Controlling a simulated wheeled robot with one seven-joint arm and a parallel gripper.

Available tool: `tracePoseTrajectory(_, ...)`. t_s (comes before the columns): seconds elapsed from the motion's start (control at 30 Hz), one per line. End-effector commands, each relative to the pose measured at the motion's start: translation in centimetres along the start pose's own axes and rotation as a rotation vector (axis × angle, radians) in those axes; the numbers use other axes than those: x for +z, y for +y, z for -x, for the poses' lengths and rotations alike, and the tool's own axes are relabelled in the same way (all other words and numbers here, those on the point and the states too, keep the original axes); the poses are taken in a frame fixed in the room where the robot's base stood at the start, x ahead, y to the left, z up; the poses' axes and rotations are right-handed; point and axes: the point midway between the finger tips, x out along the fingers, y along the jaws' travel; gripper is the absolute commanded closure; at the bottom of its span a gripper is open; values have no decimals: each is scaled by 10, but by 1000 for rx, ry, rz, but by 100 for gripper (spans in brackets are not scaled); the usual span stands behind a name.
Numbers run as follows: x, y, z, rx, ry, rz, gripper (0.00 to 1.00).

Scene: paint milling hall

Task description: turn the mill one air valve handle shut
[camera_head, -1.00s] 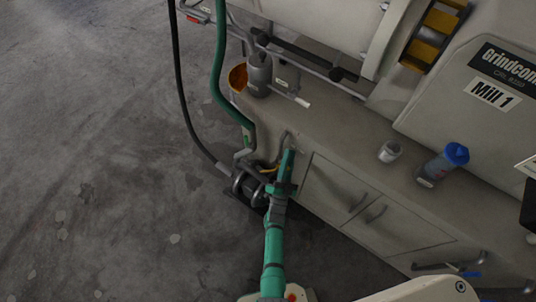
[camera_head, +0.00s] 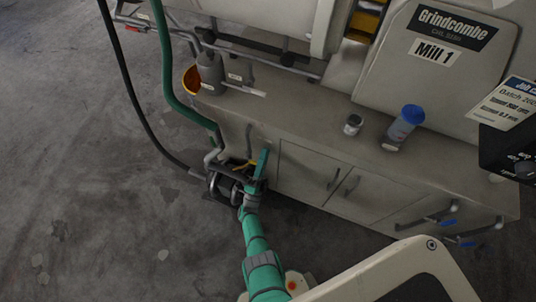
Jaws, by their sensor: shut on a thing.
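The yellow valve handle (camera_head: 241,167) shows as a small strip low at the left end of the Mill 1 cabinet, beside the dark pump-like unit (camera_head: 222,186). My teal arm reaches down to it from the bottom of the picture. My gripper (camera_head: 254,173) is at the right end of the yellow strip, shut on the handle as far as I can see. My wrist hides the fingertips and part of the handle, and its exact angle is too small to tell.
A green hose (camera_head: 167,75) and a black hose (camera_head: 125,75) run down to the unit. Blue-handled pipe fittings (camera_head: 449,224) stick out at the cabinet's right. A blue-capped bottle (camera_head: 403,126) and small jar (camera_head: 353,125) stand on the ledge. Floor at left is clear.

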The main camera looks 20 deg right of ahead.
Motion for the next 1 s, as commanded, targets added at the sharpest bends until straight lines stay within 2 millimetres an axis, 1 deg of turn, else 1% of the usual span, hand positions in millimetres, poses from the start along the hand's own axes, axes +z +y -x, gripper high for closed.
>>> tracePoseTrajectory(0.4, 2, 0, 1, 1, -1, -7, 100)
tracePoseTrajectory(0.43, 2, 0, 1, 1, -1, -7, 82)
tracePoseTrajectory(0.47, 2, 0, 1, 1, -1, -7, 79)
tracePoseTrajectory(0.8, 3, 0, 4, 1, -2, -7, 79)
tracePoseTrajectory(0.93, 4, 0, 15, 2, -4, -8, 79)
tracePoseTrajectory(1.0, 4, 0, 27, 2, -5, -8, 79)
